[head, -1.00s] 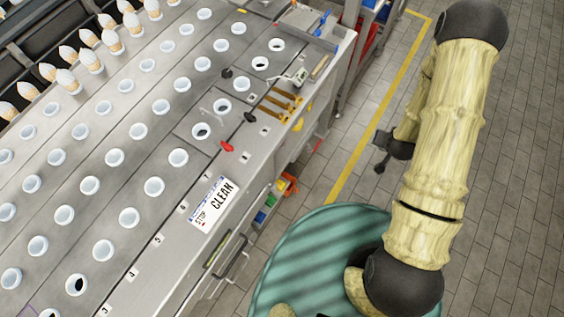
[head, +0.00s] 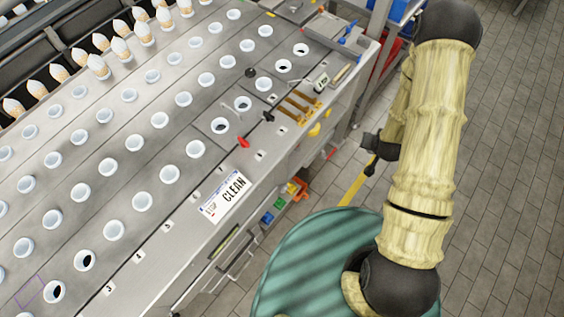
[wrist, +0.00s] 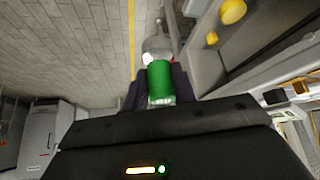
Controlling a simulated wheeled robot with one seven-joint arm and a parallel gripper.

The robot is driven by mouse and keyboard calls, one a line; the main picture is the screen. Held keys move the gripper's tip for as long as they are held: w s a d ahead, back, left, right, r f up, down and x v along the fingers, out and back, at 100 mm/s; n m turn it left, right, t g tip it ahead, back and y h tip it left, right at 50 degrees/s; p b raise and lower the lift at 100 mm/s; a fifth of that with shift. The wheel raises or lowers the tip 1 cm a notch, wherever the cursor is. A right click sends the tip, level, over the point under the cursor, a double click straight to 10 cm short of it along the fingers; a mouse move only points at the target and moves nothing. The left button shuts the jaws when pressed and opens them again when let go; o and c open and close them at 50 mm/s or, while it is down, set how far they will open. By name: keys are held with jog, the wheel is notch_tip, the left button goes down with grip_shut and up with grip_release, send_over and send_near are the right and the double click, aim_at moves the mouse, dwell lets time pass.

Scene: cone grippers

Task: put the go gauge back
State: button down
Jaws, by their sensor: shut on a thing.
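In the wrist view a gauge with a green grip (wrist: 160,82) and a rounded, shiny metal end stands between the dark fingers of my gripper (wrist: 161,88). My gripper is shut on the green part, and the metal end points away from the wrist. In the head view my gripper is a small dark shape (head: 374,152) beside my arm, over the floor to the right of the bench; the gauge cannot be made out there. A grey tray (head: 325,35) with a blue item lies at the bench's far end.
The long metal bench (head: 110,290) carries rows of white-rimmed holes, several with cones at the upper left. Coloured bins (head: 280,204) hang below. Floor to the right is clear.

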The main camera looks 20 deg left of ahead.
jog(key=s+a+f+n+g+y+b, duration=0.2)
jog(key=a+f+n+b, duration=0.3)
jog(key=f+b, duration=0.5)
jog(key=s+a+f+n+g+y+b, duration=0.3)
jog(key=a+f+n+b, duration=0.3)
jog(key=f+n+b, duration=0.3)
notch_tip(320, 180, down, 3)
jog(key=shift+s+a+r+n+y+b, duration=0.15)
jog(key=shift+s+a+n+y+b, duration=0.2)
jog(key=shift+n+y, duration=0.4)
jog(key=w+a, duration=0.1)
jog(key=a, duration=0.3)
jog(key=w+a+p, duration=0.1)
jog(key=a, duration=0.3)
jog(key=w+a, duration=0.1)
jog(key=a, duration=0.4)
jog(key=shift+p, duration=0.3)
